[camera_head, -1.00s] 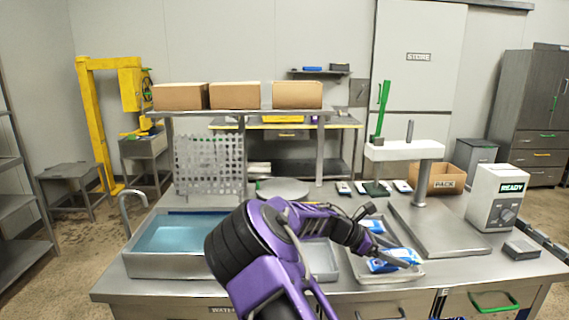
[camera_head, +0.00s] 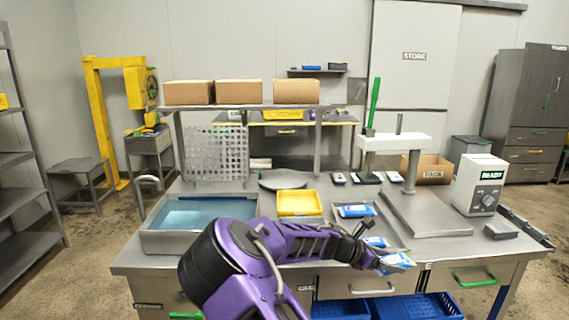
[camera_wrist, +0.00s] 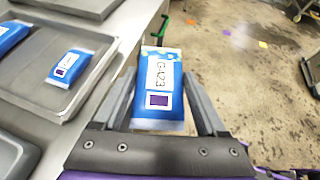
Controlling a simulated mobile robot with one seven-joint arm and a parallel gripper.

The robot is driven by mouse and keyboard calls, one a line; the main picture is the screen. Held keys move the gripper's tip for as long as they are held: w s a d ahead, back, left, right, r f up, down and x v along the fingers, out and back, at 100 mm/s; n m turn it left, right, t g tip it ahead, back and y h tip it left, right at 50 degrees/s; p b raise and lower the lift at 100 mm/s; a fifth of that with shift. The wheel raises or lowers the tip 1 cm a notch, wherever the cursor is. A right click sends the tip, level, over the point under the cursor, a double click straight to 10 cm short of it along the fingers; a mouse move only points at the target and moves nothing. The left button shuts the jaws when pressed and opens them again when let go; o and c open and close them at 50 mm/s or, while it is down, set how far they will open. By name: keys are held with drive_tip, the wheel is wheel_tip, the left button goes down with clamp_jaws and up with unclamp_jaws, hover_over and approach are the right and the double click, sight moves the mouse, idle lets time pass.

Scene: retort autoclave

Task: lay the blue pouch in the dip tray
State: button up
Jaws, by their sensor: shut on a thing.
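My gripper (camera_head: 380,262) is shut on a blue and white pouch (camera_wrist: 158,95) marked G-423, held between the two fingers in the wrist view. The same pouch shows in the head view (camera_head: 398,261) at the counter's front edge, with floor behind it in the wrist view. A grey metal tray (camera_head: 397,238) holds two more blue and white pouches (camera_head: 355,210) (camera_head: 376,242); my gripper is in front and to the right of it. A yellow tray (camera_head: 299,203) sits left of it. No label shows which one is the dip tray.
A water-filled basin (camera_head: 205,213) is at the counter's left. A press stand (camera_head: 410,170) and a READY box (camera_head: 481,185) stand at the right. Blue crates (camera_head: 415,305) are below the counter. A green drawer handle (camera_head: 474,279) juts from the front.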

drive_tip(key=a+f+n+t+y, duration=0.4)
drive_tip(key=a+f+n+t, duration=0.1)
drive_tip(key=n+t, duration=0.15)
drive_tip(key=s+a+r+n+t+y, duration=0.1)
drive_tip(key=s+a+n+t+y, duration=0.1)
drive_tip(key=s+a+n+y, duration=0.5)
drive_tip(key=shift+a+r+n+y, duration=0.35)
drive_tip(key=shift+a+n, duration=0.2)
drive_tip(key=shift+a, duration=0.4)
